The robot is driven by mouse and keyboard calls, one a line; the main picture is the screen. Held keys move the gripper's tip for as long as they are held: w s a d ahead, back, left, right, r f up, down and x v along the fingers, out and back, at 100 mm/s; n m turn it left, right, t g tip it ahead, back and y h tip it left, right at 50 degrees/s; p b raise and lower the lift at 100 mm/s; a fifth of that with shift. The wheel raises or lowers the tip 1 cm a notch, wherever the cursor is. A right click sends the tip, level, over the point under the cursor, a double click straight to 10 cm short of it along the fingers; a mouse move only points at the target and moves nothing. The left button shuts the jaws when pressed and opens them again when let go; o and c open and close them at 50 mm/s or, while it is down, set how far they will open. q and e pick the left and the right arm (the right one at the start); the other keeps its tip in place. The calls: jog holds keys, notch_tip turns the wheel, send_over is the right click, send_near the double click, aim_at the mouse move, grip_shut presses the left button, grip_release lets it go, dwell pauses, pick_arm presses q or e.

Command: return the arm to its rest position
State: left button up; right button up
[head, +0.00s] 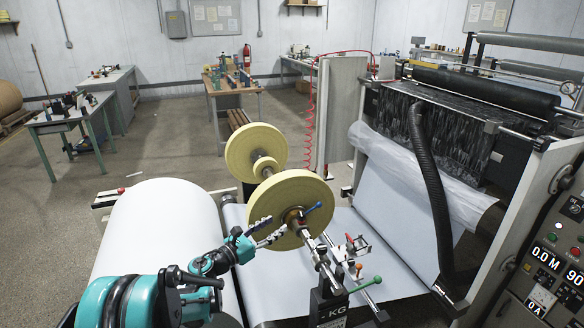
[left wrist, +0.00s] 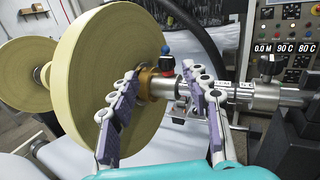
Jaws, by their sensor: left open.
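My left arm comes in from the lower left in the head view. Its gripper (head: 266,231) is open beside the near yellow roll (head: 290,190). In the left wrist view the open fingers (left wrist: 165,115) lie either side of the line of the metal shaft (left wrist: 240,92). The left finger overlaps the face of the yellow roll (left wrist: 85,75), and the right finger is in front of the shaft. I see nothing held between the fingers. Whether a finger touches the roll or shaft I cannot tell. My right gripper is not in view.
A second yellow roll (head: 254,152) stands behind the near one. A large white paper roll (head: 160,235) is at the left. The coating machine (head: 450,130), with a black hose (head: 428,190) and control panel (head: 562,265), fills the right. Open floor lies at the far left.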

pick_arm(q)
jog(key=s+a+r+n+t+y, duration=0.1)
jog(key=a+r+n+t+y, duration=0.2)
jog(key=r+n, duration=0.3)
jog(key=s+a+r+n+t+y, duration=0.1)
jog(key=a+r+n+t+y, duration=0.15)
jog(key=r+n, duration=0.35)
jog(key=s+a+r+n+g+y, duration=0.1)
jog(key=s+a+r+n+y, duration=0.2)
jog(key=s+a+n+y, duration=0.8)
jog(key=s+d+f+n+g+h, duration=0.1)
jog(key=s+d+f+n+g, duration=0.1)
jog(key=s+f+n, duration=0.4)
jog(key=s+d+f+n+g+h, duration=0.2)
jog(key=s+f+n+g, duration=0.3)
jog(key=s, duration=0.5)
jog(key=s+d+f+n+g+h, duration=0.1)
jog(key=s+d+f+n+g, duration=0.3)
jog(key=s+f+n, duration=0.4)
jog(key=shift+s+d+f+n, duration=0.2)
jog(key=shift+f+n, duration=0.1)
jog(key=shift+n, duration=0.6)
